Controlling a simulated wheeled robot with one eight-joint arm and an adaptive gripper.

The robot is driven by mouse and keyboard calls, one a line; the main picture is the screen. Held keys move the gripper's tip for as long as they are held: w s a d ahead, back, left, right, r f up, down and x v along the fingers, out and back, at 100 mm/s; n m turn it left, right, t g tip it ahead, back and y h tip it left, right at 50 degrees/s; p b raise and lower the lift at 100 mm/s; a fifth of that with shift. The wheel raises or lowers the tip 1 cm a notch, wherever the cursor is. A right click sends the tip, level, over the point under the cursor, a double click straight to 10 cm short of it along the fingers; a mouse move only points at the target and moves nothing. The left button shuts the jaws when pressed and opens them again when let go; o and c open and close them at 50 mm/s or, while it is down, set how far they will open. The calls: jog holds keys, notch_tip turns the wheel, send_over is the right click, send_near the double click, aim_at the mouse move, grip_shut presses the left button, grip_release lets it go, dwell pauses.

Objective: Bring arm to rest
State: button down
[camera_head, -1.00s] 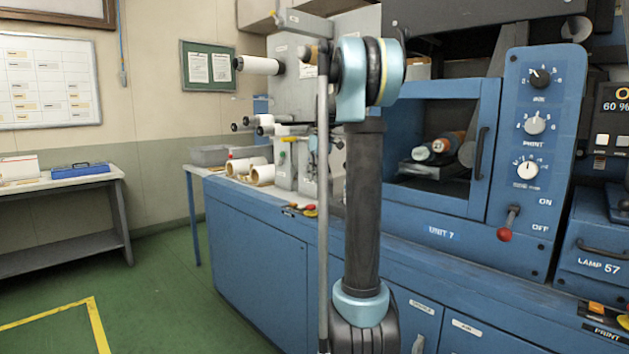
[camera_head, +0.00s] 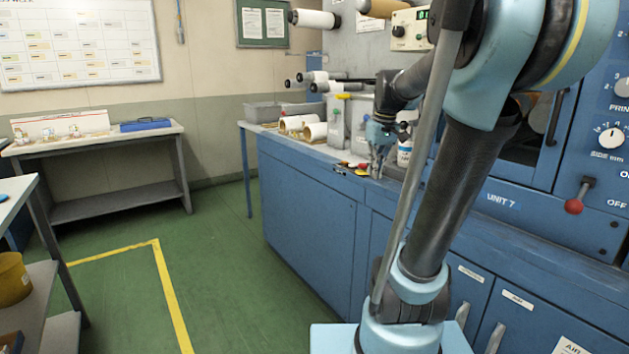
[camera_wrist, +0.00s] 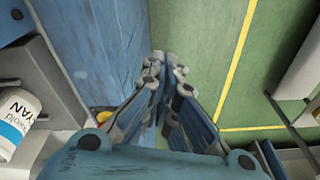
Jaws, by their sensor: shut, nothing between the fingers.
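My arm stands on the right of the head view, bent over with its forearm reaching down and away over the front edge of the blue machine counter. My gripper (camera_head: 377,170) hangs above that counter edge, fingers pointing down. In the wrist view my gripper (camera_wrist: 165,62) has its fingertips together, with nothing seen between them. Below the fingers are the blue cabinet front (camera_wrist: 105,45) and the green floor (camera_wrist: 205,55).
A white bottle (camera_wrist: 15,122) lettered "YAN" is close to the gripper. Yellow and red items (camera_head: 356,166) lie at the counter edge. White rolls (camera_head: 314,132) are behind. A side bench (camera_head: 95,142) and a shelf cart (camera_head: 40,290) stand left. The floor between is clear.

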jog(key=s+f+m+h, duration=0.1)
jog(key=s+f+m, duration=0.2)
jog(key=s+f, duration=1.5)
jog(key=shift+s+d+f+m+t, duration=0.15)
jog(key=shift+s+f+m+t, duration=0.15)
jog(key=shift+s, duration=0.9)
